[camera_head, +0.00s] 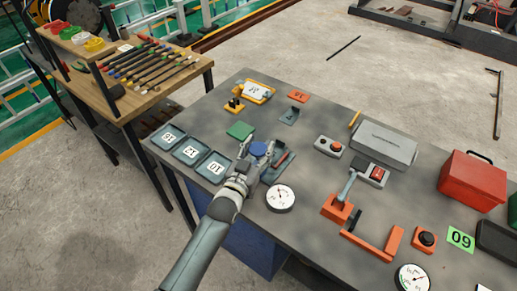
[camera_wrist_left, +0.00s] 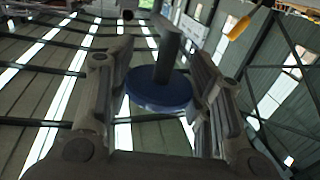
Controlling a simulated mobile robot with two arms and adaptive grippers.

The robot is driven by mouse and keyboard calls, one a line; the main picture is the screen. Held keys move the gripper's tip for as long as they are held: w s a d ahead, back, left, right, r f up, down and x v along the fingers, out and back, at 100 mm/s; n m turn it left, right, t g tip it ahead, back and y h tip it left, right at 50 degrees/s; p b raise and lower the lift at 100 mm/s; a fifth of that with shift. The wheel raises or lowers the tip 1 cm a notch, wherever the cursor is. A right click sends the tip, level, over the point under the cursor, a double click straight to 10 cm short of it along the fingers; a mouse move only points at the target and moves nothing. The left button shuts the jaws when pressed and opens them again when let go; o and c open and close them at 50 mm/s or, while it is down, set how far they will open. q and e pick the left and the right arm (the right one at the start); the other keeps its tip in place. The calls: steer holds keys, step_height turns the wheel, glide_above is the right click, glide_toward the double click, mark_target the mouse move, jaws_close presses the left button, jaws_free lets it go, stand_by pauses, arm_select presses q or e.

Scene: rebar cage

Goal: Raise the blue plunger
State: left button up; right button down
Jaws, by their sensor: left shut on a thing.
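The blue plunger shows as a blue disc (camera_head: 258,149) between the fingertips of my left gripper (camera_head: 262,158), above the grey table. In the left wrist view the blue disc (camera_wrist_left: 160,94) has a dark grey stem and sits between the two fingers of the left gripper (camera_wrist_left: 163,95). The left gripper is shut on the plunger. My gripper hides part of what lies under the disc, and I cannot tell how high the disc is above the table. My right gripper is not in view.
A round dial gauge (camera_head: 280,198) lies just right of the gripper. Numbered trays (camera_head: 190,150) lie to its left and a green block (camera_head: 240,130) behind it. An orange lever device (camera_head: 338,208), a grey box (camera_head: 384,145) and a red box (camera_head: 470,180) stand further right.

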arm_select(q)
steer(key=shift+r, duration=0.3)
steer(key=o, duration=1.5)
steer(key=shift+f, duration=0.1)
steer(key=shift+s+a, duration=0.25)
steer(key=shift+s, duration=0.35)
steer(key=v, duration=1)
steer(key=shift+s+a, duration=0.15)
steer(key=shift+s, duration=0.2)
